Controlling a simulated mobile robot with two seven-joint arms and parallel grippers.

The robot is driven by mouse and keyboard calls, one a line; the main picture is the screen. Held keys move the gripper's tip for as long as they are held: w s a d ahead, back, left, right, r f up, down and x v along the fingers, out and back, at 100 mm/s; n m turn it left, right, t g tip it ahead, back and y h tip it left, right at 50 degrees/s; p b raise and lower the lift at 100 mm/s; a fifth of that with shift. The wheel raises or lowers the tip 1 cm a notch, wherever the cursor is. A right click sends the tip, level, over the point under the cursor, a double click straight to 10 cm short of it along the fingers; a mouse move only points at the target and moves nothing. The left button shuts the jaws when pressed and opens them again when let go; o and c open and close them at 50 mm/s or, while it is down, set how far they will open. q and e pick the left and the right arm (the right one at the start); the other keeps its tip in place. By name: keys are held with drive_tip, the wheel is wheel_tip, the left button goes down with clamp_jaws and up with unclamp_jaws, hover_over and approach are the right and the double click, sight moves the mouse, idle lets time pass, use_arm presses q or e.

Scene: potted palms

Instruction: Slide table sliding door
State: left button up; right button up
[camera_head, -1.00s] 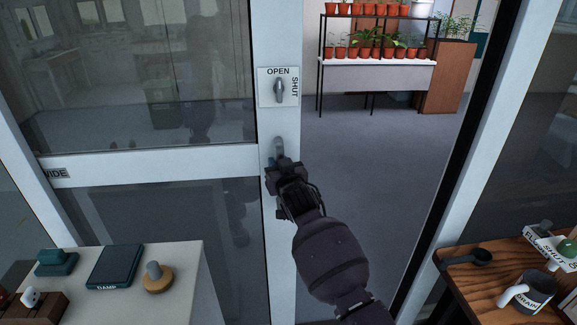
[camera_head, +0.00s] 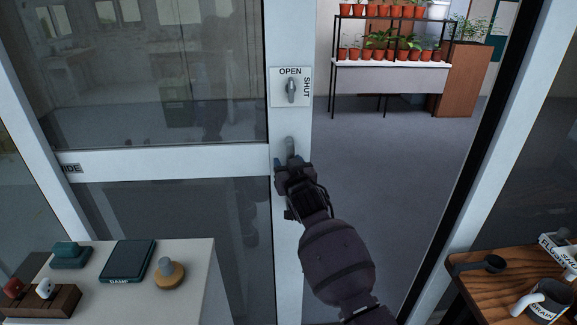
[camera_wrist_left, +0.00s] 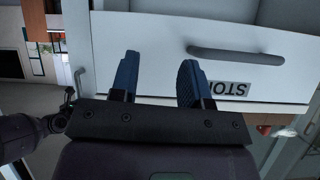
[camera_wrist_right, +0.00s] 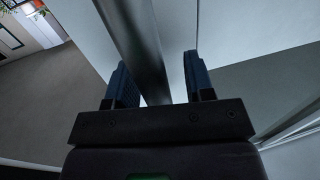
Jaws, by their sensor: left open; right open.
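The glass sliding door has a pale frame, and its right stile (camera_head: 291,225) stands beside an open doorway. A grey upright handle (camera_head: 290,147) is on that stile. My left gripper (camera_wrist_left: 158,75) is open and empty, facing a white drawer front (camera_wrist_left: 150,35) with a grey handle (camera_wrist_left: 250,56). It is out of the head view.
An OPEN/SHUT plate (camera_head: 291,87) with a knob is above the handle. A white cabinet (camera_head: 190,265) at the lower left holds several small items. A wooden table (camera_head: 487,290) is at the lower right. Potted plants (camera_head: 385,45) stand beyond the clear doorway.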

drive_tip(key=v, duration=1)
drive_tip(key=shift+s, duration=0.35)
drive_tip(key=shift+d+r, duration=0.1)
